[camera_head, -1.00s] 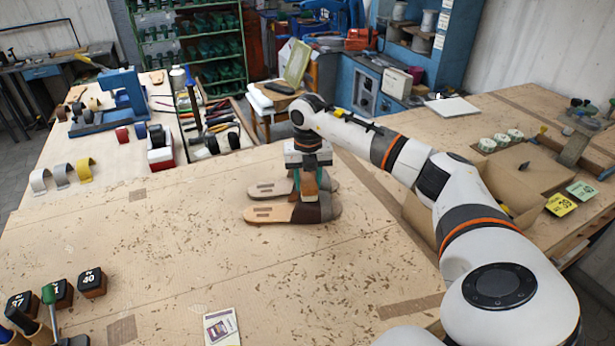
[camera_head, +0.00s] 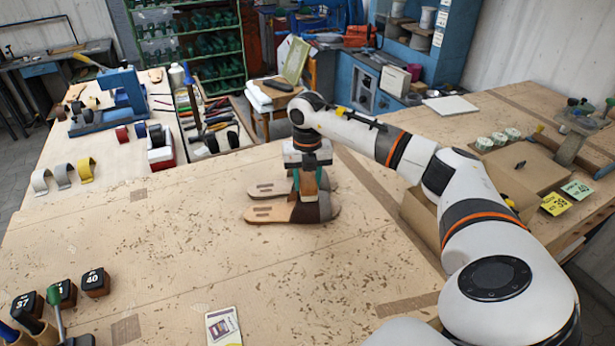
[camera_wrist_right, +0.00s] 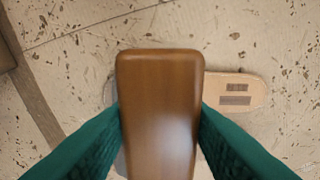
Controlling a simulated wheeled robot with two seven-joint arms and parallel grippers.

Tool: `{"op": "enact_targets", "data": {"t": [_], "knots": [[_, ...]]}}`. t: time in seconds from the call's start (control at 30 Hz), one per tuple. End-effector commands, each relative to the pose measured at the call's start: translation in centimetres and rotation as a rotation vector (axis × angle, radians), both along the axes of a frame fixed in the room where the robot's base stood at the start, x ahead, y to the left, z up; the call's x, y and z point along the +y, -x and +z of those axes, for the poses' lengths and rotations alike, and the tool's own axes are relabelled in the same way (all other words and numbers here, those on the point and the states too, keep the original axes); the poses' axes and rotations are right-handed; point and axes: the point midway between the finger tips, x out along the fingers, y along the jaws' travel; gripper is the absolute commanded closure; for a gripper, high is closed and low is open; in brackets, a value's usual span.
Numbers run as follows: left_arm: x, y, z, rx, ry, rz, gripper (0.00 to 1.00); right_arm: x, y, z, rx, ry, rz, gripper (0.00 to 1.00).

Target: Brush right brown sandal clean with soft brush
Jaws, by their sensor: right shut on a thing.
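Two sandals lie side by side on the workbench in the head view, a nearer brown one (camera_head: 268,214) and a farther one (camera_head: 263,190). Both have tan soles at the left and darker parts at the right. My right gripper (camera_head: 308,184) points down over the darker part of the sandals, its teal fingers shut on the soft brush. In the right wrist view, the brush's brown wooden back (camera_wrist_right: 158,110) fills the space between the fingers and hides much of a sandal (camera_wrist_right: 238,91) below. Bristle contact is hidden. My left gripper is out of view.
The bench (camera_head: 200,255) is clear in front of the sandals. Black numbered blocks (camera_head: 96,283) stand at the lower left, and a card (camera_head: 223,327) lies at the front. A tool tray (camera_head: 214,130) is behind. A cardboard box (camera_head: 425,219) is to the right, partly behind my arm.

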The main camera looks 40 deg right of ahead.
Motion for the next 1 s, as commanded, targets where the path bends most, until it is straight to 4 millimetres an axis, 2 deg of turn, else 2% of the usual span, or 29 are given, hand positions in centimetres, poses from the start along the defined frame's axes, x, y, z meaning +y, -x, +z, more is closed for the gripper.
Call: {"op": "enact_targets", "data": {"t": [0.03,0.53,1.0], "knots": [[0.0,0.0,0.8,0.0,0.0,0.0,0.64,0.0,0.0,1.0,-0.001,0.001,0.0,0.83],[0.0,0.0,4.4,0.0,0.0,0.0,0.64,-0.1,0.0,6.0,-0.002,0.002,-0.001,0.83],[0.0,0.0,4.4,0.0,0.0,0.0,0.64,0.1,0.0,6.1,-0.002,0.001,-0.003,0.83]]}}
